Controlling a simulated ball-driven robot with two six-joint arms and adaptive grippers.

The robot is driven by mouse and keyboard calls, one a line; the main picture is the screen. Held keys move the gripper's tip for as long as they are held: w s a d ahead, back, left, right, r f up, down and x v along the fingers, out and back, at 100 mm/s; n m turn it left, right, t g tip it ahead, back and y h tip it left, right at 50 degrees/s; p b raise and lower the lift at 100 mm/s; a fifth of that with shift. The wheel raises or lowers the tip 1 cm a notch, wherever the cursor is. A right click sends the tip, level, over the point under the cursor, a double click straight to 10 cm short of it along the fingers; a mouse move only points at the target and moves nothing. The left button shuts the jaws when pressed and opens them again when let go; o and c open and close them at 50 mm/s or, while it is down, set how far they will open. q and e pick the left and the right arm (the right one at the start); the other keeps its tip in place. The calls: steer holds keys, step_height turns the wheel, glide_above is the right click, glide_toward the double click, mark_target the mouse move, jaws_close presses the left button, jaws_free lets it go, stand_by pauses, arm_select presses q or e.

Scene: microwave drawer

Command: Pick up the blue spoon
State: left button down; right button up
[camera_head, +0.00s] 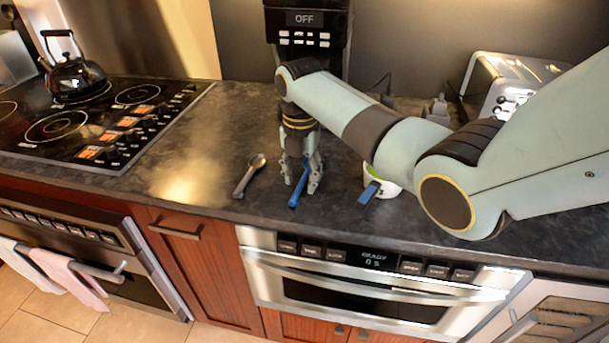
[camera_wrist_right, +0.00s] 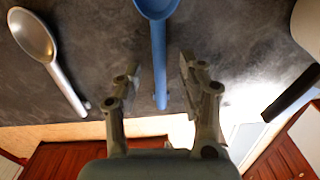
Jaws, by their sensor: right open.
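The blue spoon (camera_head: 295,199) lies on the dark countertop near its front edge. In the right wrist view the blue spoon (camera_wrist_right: 158,50) has its bowl at the top and its handle running down between the fingers. My right gripper (camera_head: 301,185) points down over the spoon, one finger on each side of the handle. It is open, and gaps show between handle and fingers in the wrist view. Part of the spoon is hidden behind the gripper in the head view. My left gripper is not in view.
A metal spoon (camera_head: 249,175) lies left of the gripper. A white and green container (camera_head: 386,184) with a dark blue handle (camera_head: 369,193) stands to the right. A coffee machine (camera_head: 307,22) and toaster (camera_head: 507,82) are behind. A stove (camera_head: 75,130) is at left.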

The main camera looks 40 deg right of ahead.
steer(key=shift+f, duration=0.5)
steer(key=shift+c, duration=0.2)
jaws_close()
steer(key=shift+r, duration=0.1)
